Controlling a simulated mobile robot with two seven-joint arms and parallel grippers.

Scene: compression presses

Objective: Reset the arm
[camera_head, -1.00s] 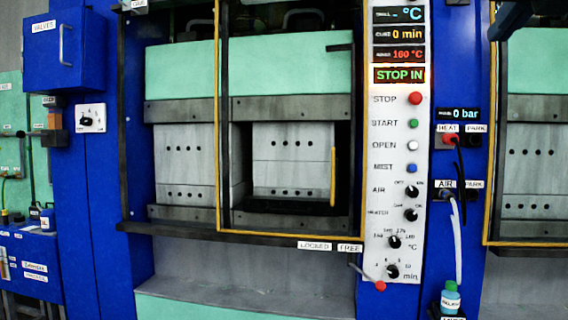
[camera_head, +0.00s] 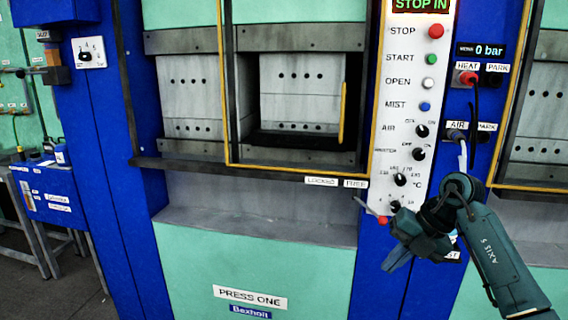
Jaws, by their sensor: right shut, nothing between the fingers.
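My right gripper (camera_head: 391,262) is in the lower right of the head view, in front of the blue frame below the press's control panel (camera_head: 408,120). It is shut and empty, its fingers pointing down and to the left. My right arm (camera_head: 492,250), marked AXIS 5, comes in from the lower right corner. The gripper and wrist cover the bottom of the panel and part of a label. I see no contact with the press. My left gripper and arm are out of view.
Press one (camera_head: 250,265) stands ahead with its yellow-edged guard (camera_head: 300,174) and lever. The panel carries red, green, white and blue buttons and several knobs.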

